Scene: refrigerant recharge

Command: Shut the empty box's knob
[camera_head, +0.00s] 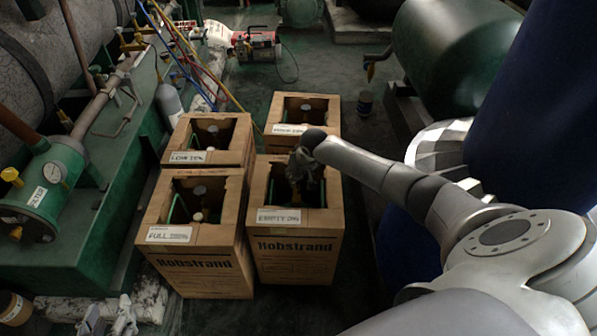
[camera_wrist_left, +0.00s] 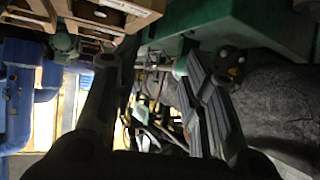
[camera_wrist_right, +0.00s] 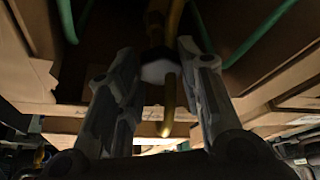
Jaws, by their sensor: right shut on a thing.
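Cardboard boxes with open tops stand on the floor; a cylinder with a valve shows inside some of them. My right gripper (camera_head: 303,168) reaches down into the front right box (camera_head: 297,245), whose label is too small to read surely. In the right wrist view, the right gripper (camera_wrist_right: 156,62) has its fingers on both sides of a pale knob (camera_wrist_right: 158,72), shut on it. A yellow bent tube (camera_wrist_right: 169,105) hangs beside the knob. My left gripper (camera_head: 112,308) is low at the left front, away from the boxes. Its fingers (camera_wrist_left: 155,75) stand apart and empty.
The front left box (camera_head: 205,262) is marked full and the back left box (camera_head: 185,158) low. Another box (camera_head: 318,103) stands at the back right. Green machinery (camera_head: 70,255) with pipes runs along the left. A red pump (camera_head: 254,42) and hoses lie behind.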

